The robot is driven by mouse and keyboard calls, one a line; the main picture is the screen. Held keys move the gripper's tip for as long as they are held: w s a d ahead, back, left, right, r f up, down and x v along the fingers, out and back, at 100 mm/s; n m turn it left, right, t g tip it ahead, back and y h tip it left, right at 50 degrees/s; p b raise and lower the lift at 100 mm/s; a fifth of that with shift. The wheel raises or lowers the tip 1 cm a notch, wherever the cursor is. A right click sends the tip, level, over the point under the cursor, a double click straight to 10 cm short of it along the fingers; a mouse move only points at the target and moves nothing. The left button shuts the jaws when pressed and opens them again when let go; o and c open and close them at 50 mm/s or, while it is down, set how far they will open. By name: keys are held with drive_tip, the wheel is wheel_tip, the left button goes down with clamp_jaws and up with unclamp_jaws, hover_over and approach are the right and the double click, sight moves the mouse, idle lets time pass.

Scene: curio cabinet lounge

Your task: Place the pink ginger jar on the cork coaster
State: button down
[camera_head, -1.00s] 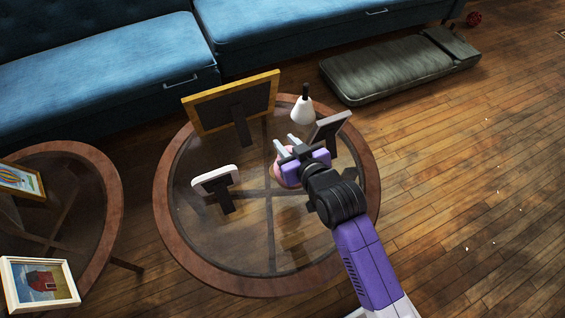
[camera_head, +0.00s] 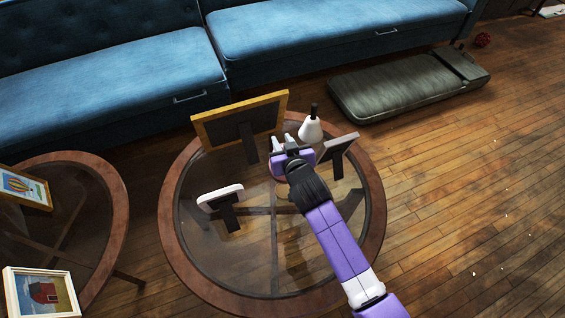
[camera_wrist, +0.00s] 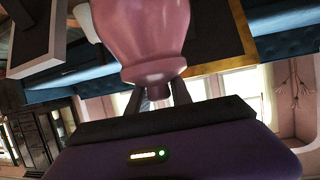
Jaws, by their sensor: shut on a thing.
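The pink ginger jar (camera_wrist: 150,35) fills the top middle of the wrist view, with its narrow end between my gripper's fingers. My gripper (camera_head: 283,140) is shut on it, over the far part of the round glass-topped table (camera_head: 172,235). In the head view my gripper and wrist hide most or all of the jar.
A white conical bottle (camera_head: 310,130) with a black top stands just right of my gripper. A large yellow frame (camera_head: 198,128), a small white frame (camera_head: 212,203) and a grey frame (camera_head: 338,148) stand around it. The table's near part looks clear.

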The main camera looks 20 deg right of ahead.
drive_tip(key=shift+f+b, duration=1.4)
drive_tip(key=shift+f, duration=3.05)
drive_tip(key=c, duration=1.1)
unclamp_jaws()
drive_tip(key=shift+c, duration=0.2)
drive_tip(key=shift+s, duration=0.15)
drive_tip(key=p+v, duration=0.2)
drive_tip(key=v, duration=0.9)
drive_tip(key=shift+s+r, duration=0.25)
drive_tip(key=shift+s, duration=0.1)
